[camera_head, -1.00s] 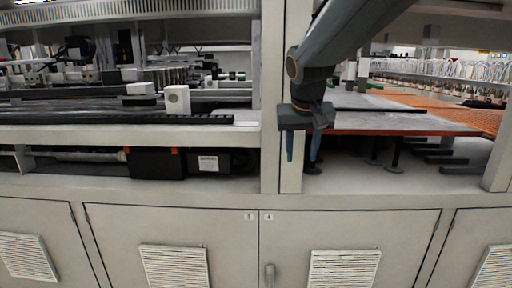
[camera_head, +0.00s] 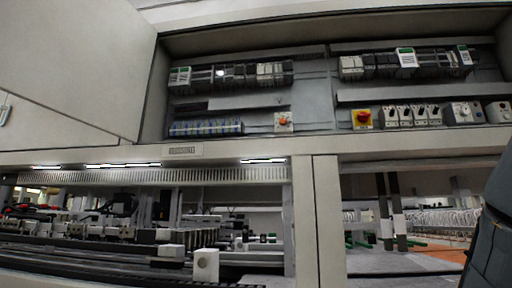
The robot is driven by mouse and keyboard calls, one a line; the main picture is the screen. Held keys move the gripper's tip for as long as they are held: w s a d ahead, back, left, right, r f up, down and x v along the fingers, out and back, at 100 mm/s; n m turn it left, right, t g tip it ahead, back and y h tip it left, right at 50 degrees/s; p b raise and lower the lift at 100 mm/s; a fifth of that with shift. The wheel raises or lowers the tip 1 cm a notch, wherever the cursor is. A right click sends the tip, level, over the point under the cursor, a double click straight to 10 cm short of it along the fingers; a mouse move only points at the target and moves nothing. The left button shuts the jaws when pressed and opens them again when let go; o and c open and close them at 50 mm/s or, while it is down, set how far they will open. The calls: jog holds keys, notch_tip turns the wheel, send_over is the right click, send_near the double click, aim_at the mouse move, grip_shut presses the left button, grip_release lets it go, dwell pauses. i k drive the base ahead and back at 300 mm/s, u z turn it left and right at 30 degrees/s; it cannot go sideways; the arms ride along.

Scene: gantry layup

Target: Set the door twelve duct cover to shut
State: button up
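I see no door marked twelve, and I cannot tell which part, if any, is its duct cover. An open upper cabinet (camera_head: 318,92) shows electrical modules and slotted cable ducts inside. A large pale panel (camera_head: 75,65) stands left of this opening; I cannot tell whether it is a swung-open door or a fixed cover. My gripper is out of view; only a dark link of my arm shows at the lower right edge.
A red-on-yellow rotary switch (camera_head: 362,118) and an orange switch (camera_head: 284,122) sit in the cabinet. Below, a pale upright post (camera_head: 316,220) divides the machine bay on the left from an orange-surfaced bay (camera_head: 440,256) on the right.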

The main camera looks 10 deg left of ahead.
aim_at(257, 101)
jog(key=z, duration=1.95)
jog(key=k, duration=1)
jog(key=u, duration=1.75)
jog(key=i, duration=0.45)
jog(key=u, duration=0.1)
